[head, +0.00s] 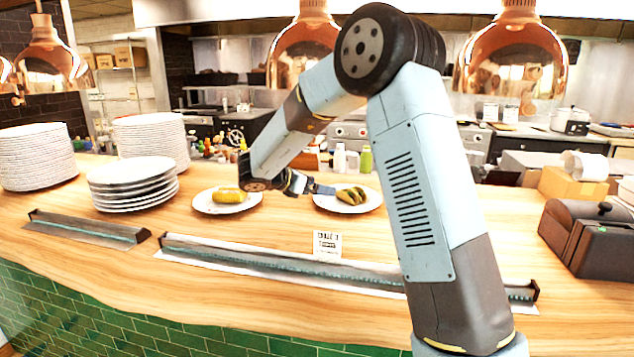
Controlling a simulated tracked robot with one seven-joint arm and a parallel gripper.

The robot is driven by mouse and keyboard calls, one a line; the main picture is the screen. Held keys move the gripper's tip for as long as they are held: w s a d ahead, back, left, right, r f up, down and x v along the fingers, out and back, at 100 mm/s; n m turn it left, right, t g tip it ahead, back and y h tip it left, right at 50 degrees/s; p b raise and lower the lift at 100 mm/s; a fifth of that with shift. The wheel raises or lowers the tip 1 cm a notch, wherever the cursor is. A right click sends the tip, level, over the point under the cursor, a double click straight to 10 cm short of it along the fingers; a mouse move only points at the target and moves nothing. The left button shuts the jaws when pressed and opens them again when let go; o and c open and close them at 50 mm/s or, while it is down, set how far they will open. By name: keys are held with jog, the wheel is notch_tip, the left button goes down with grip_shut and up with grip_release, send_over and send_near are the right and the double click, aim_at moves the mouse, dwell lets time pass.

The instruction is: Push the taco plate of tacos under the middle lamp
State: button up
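The taco plate (373,205) is a round white plate on the wooden counter, right of centre. Several folded tacos (351,195) with green filling lie on it. My gripper (326,189) is low at the plate's left edge, its fingers pointing right towards the tacos. It is too small in view to tell whether the fingers are open or shut, or whether they touch the plate. A copper lamp (290,50) hangs in the middle of the picture, partly hidden by my arm. Other copper lamps hang at the right (510,60) and the left (45,60).
A white plate (203,206) with yellow food (229,195) stands left of my gripper. Stacked plates (133,183) stand further left. A long dark rail (270,260) and a small card (327,243) are in front. A black machine (590,235) stands at the right.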

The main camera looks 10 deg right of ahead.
aim_at(345, 190)
jog(key=shift+w+d, duration=0.1)
jog(key=shift+d, duration=0.05)
jog(key=x, duration=1.3)
jog(key=shift+w+d+f, duration=0.1)
jog(key=shift+w+d, duration=0.05)
jog(key=shift+d, duration=0.15)
jog(key=shift+c, duration=0.5)
